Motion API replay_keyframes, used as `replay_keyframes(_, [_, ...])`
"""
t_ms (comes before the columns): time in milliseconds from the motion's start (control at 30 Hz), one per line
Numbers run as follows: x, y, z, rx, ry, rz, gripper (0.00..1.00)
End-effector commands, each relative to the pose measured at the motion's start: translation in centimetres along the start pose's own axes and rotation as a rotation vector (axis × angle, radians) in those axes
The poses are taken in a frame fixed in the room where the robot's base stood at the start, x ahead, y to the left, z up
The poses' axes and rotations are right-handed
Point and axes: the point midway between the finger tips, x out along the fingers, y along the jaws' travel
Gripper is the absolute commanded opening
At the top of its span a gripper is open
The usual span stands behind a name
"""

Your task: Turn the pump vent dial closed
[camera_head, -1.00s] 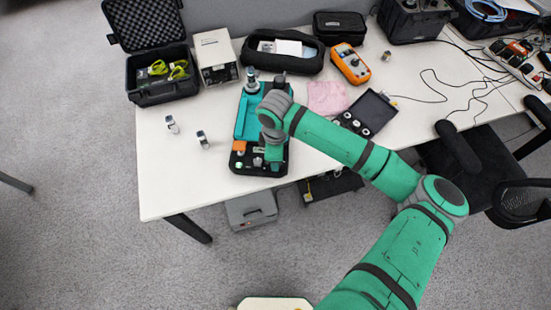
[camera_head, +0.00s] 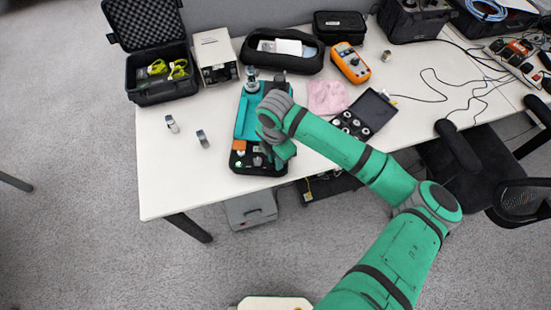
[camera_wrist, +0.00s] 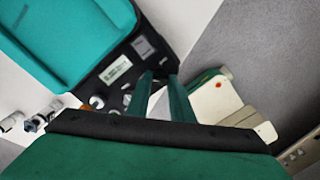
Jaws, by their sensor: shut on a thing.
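The pump unit (camera_head: 246,122) is a black case with a teal tray on top, near the front edge of the white table. Its black front panel carries a lit green button (camera_head: 239,163) and an orange block (camera_head: 239,146). In the wrist view the teal tray (camera_wrist: 75,35) and the labelled panel (camera_wrist: 118,72) fill the upper left. My gripper (camera_head: 270,160) is low over the right part of that panel. In the wrist view its green fingers (camera_wrist: 160,98) are close together over the panel's edge, shut on the vent dial. The dial itself is mostly hidden by the fingers.
Two small metal pieces, the nearer one (camera_head: 202,139), stand left of the pump unit. An open case of cylindrical weights (camera_head: 364,118), a pink cloth (camera_head: 327,97) and an orange multimeter (camera_head: 350,63) lie to the right. The table's front left is clear.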

Motion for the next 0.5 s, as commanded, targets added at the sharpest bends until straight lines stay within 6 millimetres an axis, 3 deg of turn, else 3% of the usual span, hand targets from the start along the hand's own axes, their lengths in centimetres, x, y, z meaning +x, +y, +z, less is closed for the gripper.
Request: replay_keyframes(500, [-0.02,0.03,-0.13,-0.043,0.002,0.001,0.0])
